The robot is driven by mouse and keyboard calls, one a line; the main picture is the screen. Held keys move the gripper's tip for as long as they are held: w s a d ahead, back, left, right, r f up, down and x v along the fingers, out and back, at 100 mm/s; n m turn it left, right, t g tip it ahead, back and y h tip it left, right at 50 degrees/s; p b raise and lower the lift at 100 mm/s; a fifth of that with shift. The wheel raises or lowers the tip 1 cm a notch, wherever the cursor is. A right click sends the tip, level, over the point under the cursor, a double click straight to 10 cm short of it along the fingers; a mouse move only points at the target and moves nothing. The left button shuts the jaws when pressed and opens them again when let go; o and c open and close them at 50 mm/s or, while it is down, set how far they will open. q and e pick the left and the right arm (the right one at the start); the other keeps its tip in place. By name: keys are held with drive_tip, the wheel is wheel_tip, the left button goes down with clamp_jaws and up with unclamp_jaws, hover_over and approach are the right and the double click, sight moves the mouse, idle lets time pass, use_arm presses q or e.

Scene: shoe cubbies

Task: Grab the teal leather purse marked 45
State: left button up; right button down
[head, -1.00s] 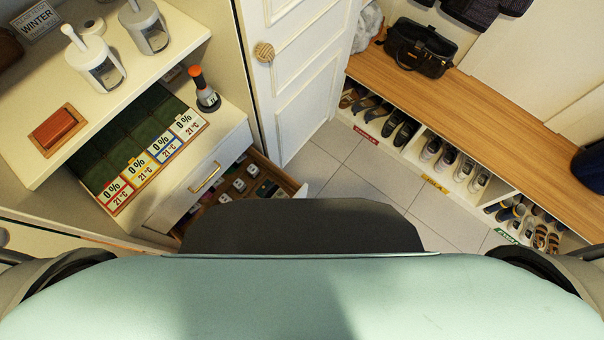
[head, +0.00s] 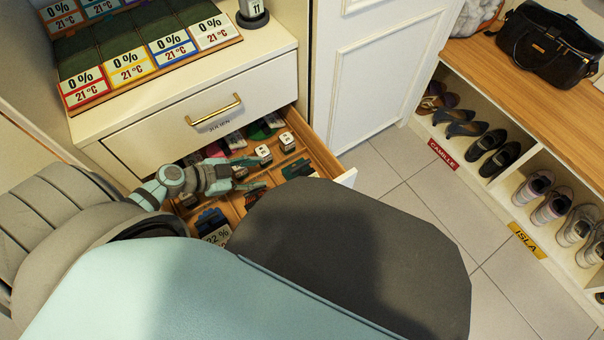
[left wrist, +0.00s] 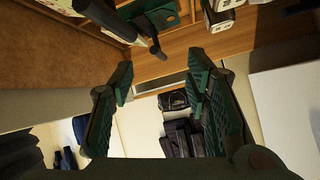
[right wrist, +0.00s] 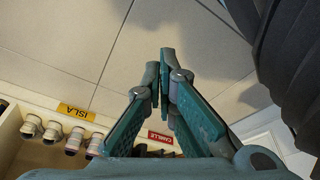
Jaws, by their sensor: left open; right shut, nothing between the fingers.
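An open drawer (head: 335,160) holds several small wallet- or purse-like items and white tag blocks in wooden compartments. A dark teal-green item (head: 298,168) lies near its right end, and a green one (head: 262,130) lies near the back. No mark 45 is legible, so I cannot tell which is the purse. My left gripper (head: 256,173) is open and empty over the drawer, left of the dark teal-green item. In the left wrist view its spread fingers (left wrist: 165,88) show below a teal-green item (left wrist: 160,14). My right gripper (right wrist: 164,80) is shut and empty above the floor.
Shoe cubbies (head: 540,165) under a wooden bench line the right. Tiled floor (head: 420,215) between is clear.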

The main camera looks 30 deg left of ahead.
sight(298, 165)
use_arm(q)
drive_tip(key=shift+m+t+h, duration=0.3)
drive_tip(key=shift+m+h, duration=0.3)
drive_tip(key=shift+m, duration=0.1)
drive_tip(key=b+x, duration=0.1)
drive_tip(key=x, duration=0.4)
drive_tip(key=b+x, duration=0.1)
drive_tip(key=x, duration=0.4)
drive_tip(key=r+b+x, duration=0.1)
drive_tip(key=b+x, duration=0.1)
drive_tip(key=x, duration=0.3)
drive_tip(key=shift+w+d+r, duration=0.1)
drive_tip(key=shift+d, duration=0.2)
drive_tip(key=shift+w+d, duration=0.25)
clamp_jaws()
use_arm(e)
wheel_tip(298, 165, up, 6)
drive_tip(key=a, duration=0.1)
drive_tip(key=shift+w+a+n, duration=0.25)
drive_tip(key=shift+a+n, duration=0.05)
drive_tip(key=shift+a, duration=0.05)
